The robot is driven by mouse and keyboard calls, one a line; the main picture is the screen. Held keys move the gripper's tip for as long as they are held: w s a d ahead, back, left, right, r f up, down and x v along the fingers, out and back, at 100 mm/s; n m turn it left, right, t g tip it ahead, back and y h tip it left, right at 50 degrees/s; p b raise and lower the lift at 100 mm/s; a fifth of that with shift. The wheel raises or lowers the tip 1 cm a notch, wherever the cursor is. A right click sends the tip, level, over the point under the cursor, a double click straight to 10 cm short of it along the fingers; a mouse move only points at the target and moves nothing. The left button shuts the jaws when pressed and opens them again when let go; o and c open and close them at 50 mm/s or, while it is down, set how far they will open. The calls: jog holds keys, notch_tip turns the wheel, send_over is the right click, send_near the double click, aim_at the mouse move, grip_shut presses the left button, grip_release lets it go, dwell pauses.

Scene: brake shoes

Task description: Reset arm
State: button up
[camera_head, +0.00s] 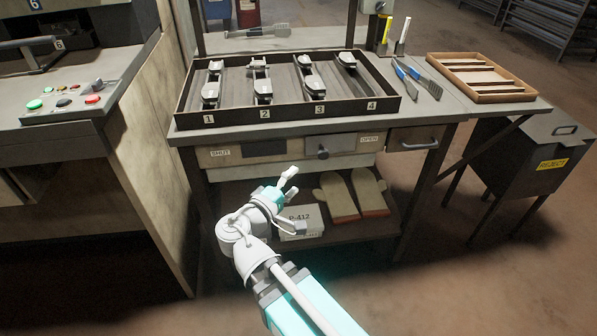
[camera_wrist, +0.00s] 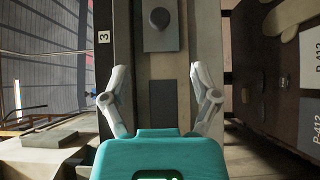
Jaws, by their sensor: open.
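My gripper (camera_head: 291,182) is in front of the workbench, below the level of its top, in the head view. In the wrist view my gripper (camera_wrist: 157,92) shows its two fingers spread apart with nothing between them. Behind the fingers is the bench's front, with a dark round knob on a plate. My arm reaches up from the bottom of the head view and touches nothing that I can see.
A dark tray (camera_head: 290,119) with numbered slots holding metal parts stands on the bench. A wooden tray (camera_head: 505,97) is at right. Gloves (camera_head: 338,196) and a P-412 box (camera_head: 302,221) lie on the lower shelf. A reject bin (camera_head: 537,150) stands right; a control panel (camera_head: 72,112) stands left.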

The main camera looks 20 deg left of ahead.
jog(key=w+d+f+m+g+y, duration=0.2)
jog(key=d+f+m+g, duration=0.35)
jog(key=d, duration=0.65)
jog(key=w+d+f+m+g+y, duration=0.15)
jog(key=d+f+m+g, duration=0.4)
jog(key=d, duration=0.65)
jog(key=w+d+f+m+g+y, duration=0.1)
jog(key=d+f+m+g+y, duration=0.15)
jog(key=d+f+g, duration=0.7)
notch_tip(320, 180, up, 40)
jog(key=d+t+p, duration=0.2)
jog(key=t+p, duration=0.1)
jog(key=p, duration=3.5)
jog(key=shift+d+m, duration=0.4)
jog(key=shift+m, duration=0.05)
